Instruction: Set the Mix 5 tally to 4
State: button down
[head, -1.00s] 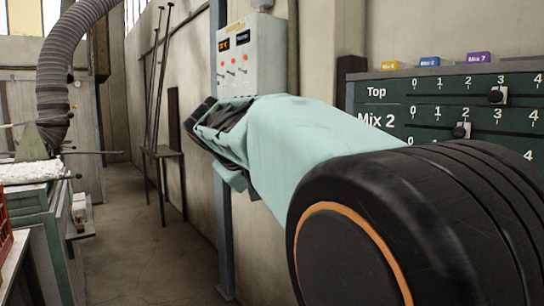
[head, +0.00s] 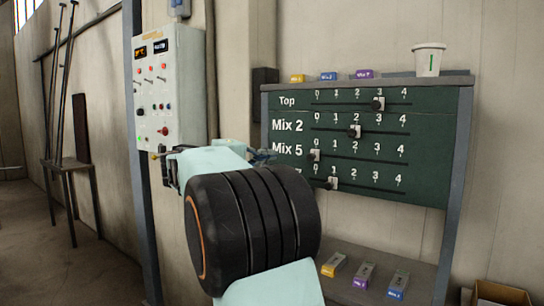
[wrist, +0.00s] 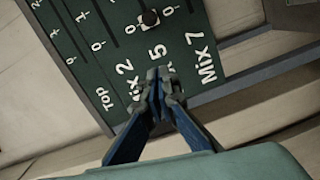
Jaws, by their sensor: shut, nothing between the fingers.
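The green tally board (head: 430,150) has rows Top, Mix 2, Mix 5 and Mix 7, with scales from 0 to 4. The Mix 5 slider knob (head: 314,155) is at 0, at the left end of its rail. In the wrist view this knob (wrist: 150,18) sits above the fingertips, apart from them. My gripper (wrist: 162,80) is shut and empty in front of the Mix 5 label, partly covering it. In the head view my gripper (head: 262,156) is left of the knob, and my arm hides the Mix 7 label.
The Top knob (head: 377,103) is near 3, the Mix 2 knob (head: 354,131) near 2, the Mix 7 knob (head: 332,183) near 1. A white cup (head: 428,60) stands on the board's top ledge. A control box (head: 170,90) hangs at left. Coloured blocks (head: 359,275) lie on the lower shelf.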

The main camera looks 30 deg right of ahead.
aim_at(313, 156)
jog(key=d, duration=0.3)
jog(key=d+p, duration=0.1)
jog(key=d, duration=0.2)
jog(key=s+d+f, duration=0.1)
jog(key=d, duration=0.2)
jog(key=shift+s, duration=0.1)
